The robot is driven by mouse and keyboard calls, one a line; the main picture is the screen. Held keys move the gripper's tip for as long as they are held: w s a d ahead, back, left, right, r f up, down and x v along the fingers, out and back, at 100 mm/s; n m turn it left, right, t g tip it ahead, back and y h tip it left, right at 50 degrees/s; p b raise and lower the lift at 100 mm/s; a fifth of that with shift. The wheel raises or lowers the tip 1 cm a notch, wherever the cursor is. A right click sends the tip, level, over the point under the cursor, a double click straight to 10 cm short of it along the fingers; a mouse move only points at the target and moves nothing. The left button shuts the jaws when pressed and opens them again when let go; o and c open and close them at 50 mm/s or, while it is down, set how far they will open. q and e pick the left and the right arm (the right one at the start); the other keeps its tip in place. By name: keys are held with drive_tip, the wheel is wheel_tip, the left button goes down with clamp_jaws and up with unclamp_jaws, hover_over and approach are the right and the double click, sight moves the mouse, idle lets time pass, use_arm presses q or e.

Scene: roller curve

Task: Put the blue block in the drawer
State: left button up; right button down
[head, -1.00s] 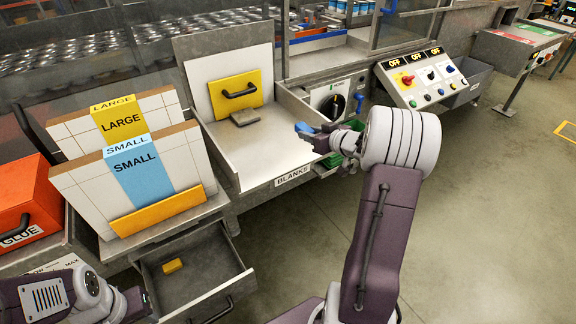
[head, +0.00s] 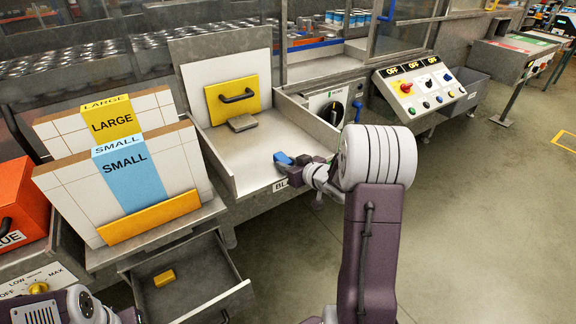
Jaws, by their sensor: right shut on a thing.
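The blue block (head: 284,159) is held in my right gripper (head: 290,165), which is shut on it. It is over the front right part of the metal tray labelled BLANKS, apart from the drawer. The open drawer (head: 205,296) is at the lower left, below the panel rack, with a yellow block (head: 164,278) lying inside. My left arm shows at the bottom left corner; its gripper jaws cannot be made out there.
The BLANKS tray (head: 215,152) holds a yellow handled plate (head: 233,99) and a small grey block (head: 242,123). The LARGE and SMALL panels (head: 125,175) stand behind the drawer. A control panel (head: 427,87) is at the right. Open floor lies front right.

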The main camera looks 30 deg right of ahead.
drive_tip(key=shift+f, duration=0.15)
drive_tip(key=c, duration=1)
unclamp_jaws()
drive_tip(key=shift+c, duration=0.2)
drive_tip(key=shift+r, duration=0.35)
drive_tip(key=a+p+v, duration=0.1)
drive_tip(key=p+v, duration=0.1)
drive_tip(key=v, duration=1)
drive_tip(key=shift+d+f, duration=0.15)
drive_tip(key=shift+d, duration=0.25)
drive_tip(key=shift+f, duration=0.1)
